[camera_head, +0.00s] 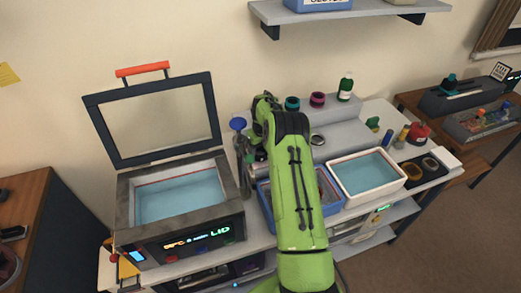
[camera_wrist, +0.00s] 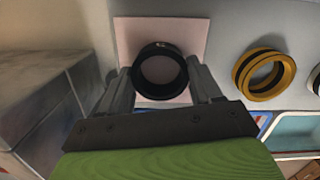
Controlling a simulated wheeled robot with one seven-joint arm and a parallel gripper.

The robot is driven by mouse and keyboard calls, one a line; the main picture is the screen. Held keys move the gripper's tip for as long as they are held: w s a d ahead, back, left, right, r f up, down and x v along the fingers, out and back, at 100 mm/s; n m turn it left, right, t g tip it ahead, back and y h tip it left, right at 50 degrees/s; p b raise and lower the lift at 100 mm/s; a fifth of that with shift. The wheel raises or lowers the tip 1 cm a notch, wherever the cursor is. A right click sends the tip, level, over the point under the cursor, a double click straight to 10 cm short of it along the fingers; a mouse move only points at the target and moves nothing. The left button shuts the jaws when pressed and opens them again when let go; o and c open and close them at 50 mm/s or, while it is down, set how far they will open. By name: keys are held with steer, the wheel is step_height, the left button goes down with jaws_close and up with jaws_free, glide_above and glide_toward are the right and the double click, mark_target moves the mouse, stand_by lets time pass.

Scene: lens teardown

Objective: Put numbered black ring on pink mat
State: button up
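In the wrist view a black ring (camera_wrist: 138,80), with small pale marks on its far rim, shows against the square pink mat (camera_wrist: 130,38). I cannot tell whether it rests on the mat or hangs just above it. The two fingers of my gripper (camera_wrist: 160,82) stand apart on either side of the ring, very close to its sides. Whether they press on it or stand just clear does not show. In the head view my green arm hides the gripper, this ring and the pink mat.
A yellow ring (camera_wrist: 242,77) lies right of the mat in the wrist view. In the head view an open-lidded bath (camera_head: 128,205) stands left of my arm and a white tray (camera_head: 372,200) right. Teal (camera_head: 292,103) and magenta (camera_head: 317,99) rings and a green bottle (camera_head: 345,88) stand behind.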

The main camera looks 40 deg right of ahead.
steer(key=o, duration=0.5)
steer(key=shift+c, duration=0.2)
step_height(320, 180, up, 12)
steer(key=s, duration=0.1)
steer(key=shift+s+r+p, duration=0.15)
steer(key=shift+s+p, duration=0.1)
steer(key=shift+p, duration=0.1)
